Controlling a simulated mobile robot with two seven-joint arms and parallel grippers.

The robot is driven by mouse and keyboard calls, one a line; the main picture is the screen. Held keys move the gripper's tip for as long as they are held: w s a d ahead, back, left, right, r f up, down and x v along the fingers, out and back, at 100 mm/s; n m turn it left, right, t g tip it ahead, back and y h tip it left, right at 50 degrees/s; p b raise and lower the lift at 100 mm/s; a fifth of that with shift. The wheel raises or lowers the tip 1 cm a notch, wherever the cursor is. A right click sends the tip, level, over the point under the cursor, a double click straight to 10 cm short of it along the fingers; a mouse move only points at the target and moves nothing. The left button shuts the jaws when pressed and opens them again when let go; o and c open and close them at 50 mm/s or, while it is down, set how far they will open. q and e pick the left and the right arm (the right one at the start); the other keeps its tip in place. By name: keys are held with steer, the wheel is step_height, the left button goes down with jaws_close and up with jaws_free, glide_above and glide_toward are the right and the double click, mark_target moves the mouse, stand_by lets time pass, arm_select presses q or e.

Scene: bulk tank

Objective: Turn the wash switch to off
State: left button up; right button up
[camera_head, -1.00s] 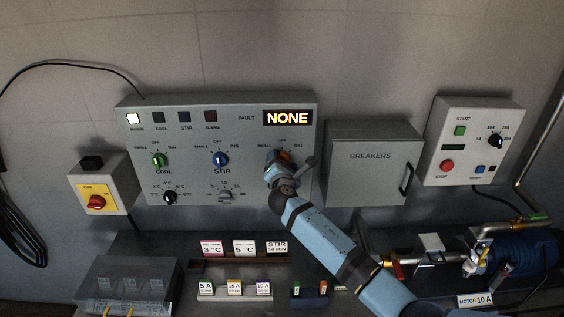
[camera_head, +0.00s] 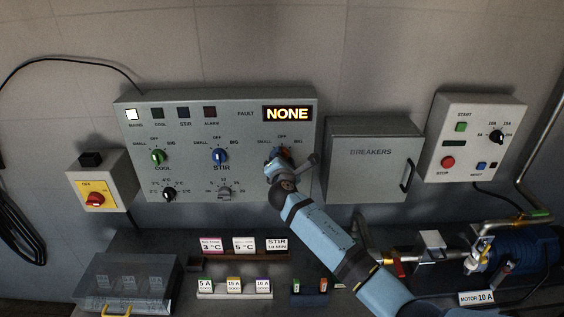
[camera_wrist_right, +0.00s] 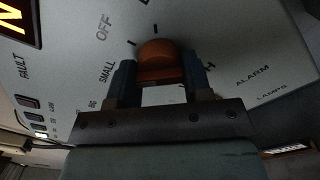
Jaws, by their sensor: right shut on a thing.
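The wash switch is an orange knob (camera_head: 285,152) on the right part of the grey control panel (camera_head: 132,177). OFF, SMALL and BIG are printed around it. My right gripper (camera_head: 280,157) is at the knob and hides most of it in the head view. In the right wrist view the orange knob (camera_wrist_right: 158,58) sits between the two fingers of my right gripper (camera_wrist_right: 160,78), which are shut on it. Only the end of the label below it shows, and I cannot tell its pointer direction. My left gripper is not in view.
Left of the wash switch are the blue stir knob (camera_head: 219,156) and the green cool knob (camera_head: 158,156). The fault display (camera_head: 287,114) reads NONE. The breakers box (camera_head: 365,175) stands close right of my right wrist. Label cards stand on the bench below.

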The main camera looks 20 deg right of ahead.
steer(key=shift+f+m+b, duration=0.25)
steer(key=shift+m+b, duration=0.5)
steer(key=shift+m, duration=0.05)
steer(key=m+b, duration=0.2)
steer(key=shift+m, duration=0.3)
steer(key=shift+r+m+b, duration=0.1)
steer(key=shift+m+b, duration=1)
steer(key=shift+r+m+b, duration=0.15)
steer(key=shift+m+b, duration=0.65)
steer(key=shift+m, duration=0.4)
steer(key=o, duration=0.9)
